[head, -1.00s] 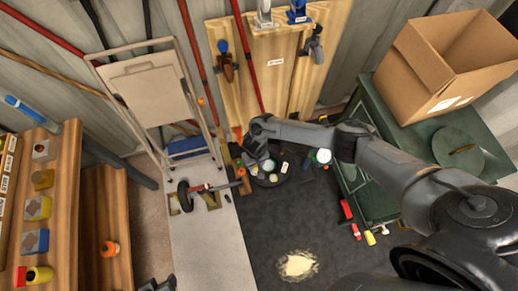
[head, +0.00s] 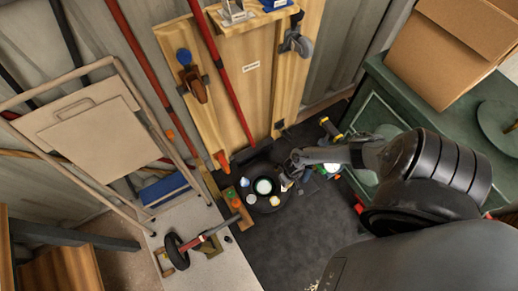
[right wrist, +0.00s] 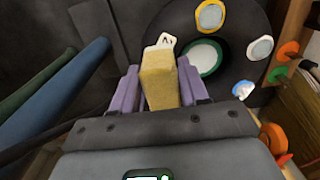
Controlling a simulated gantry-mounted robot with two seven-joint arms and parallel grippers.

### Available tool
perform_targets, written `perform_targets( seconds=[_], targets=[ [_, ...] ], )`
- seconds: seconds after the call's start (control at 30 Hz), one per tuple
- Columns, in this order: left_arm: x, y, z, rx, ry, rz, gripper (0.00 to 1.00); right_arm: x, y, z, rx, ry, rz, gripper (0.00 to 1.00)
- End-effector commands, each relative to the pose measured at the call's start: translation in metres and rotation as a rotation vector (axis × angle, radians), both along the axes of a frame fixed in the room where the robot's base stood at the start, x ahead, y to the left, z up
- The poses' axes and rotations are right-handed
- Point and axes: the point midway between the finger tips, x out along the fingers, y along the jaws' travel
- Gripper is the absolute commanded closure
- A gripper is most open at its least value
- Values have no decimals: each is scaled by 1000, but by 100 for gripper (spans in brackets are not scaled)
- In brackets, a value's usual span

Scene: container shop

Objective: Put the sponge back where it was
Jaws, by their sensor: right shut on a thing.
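The yellow sponge (right wrist: 158,78) is between the purple fingers of my right gripper (right wrist: 162,90) in the right wrist view. The gripper is shut on it. In the head view my right gripper (head: 290,174) is low, by the right side of a round dark tray (head: 262,205); the sponge is too small to make out clearly there. The tray holds a green-rimmed white round container (head: 264,186) and several small round pots. In the right wrist view the tray (right wrist: 222,85) lies just beyond the sponge, with a white tag-like piece (right wrist: 163,41) behind the sponge's top. My left gripper is not in view.
A wooden board (head: 226,95) with hanging tools leans at the back wall. A green cabinet (head: 375,100) with a cardboard box (head: 450,50) stands right. A folding stepladder (head: 97,135) and a red-handled tool (head: 200,238) are left. The dark floor mat (head: 290,245) is mostly clear in front.

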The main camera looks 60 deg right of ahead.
Motion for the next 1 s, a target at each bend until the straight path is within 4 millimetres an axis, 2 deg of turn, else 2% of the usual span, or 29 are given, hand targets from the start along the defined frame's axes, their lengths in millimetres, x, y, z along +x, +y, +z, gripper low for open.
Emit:
perform_targets(
  seconds=[0.07,0.17,0.6,0.8,1.0],
  targets=[
    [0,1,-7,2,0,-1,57,-2,-2,-8,1,-1,-4,94],
    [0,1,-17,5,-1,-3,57,5,-1,-17,2,-4,-5,94],
    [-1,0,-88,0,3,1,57,81,29,-69,2,-3,-5,94],
    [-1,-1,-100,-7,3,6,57,98,36,-77,1,-1,-4,94],
    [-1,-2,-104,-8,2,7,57,101,37,-80,1,0,-5,94]
  ],
)
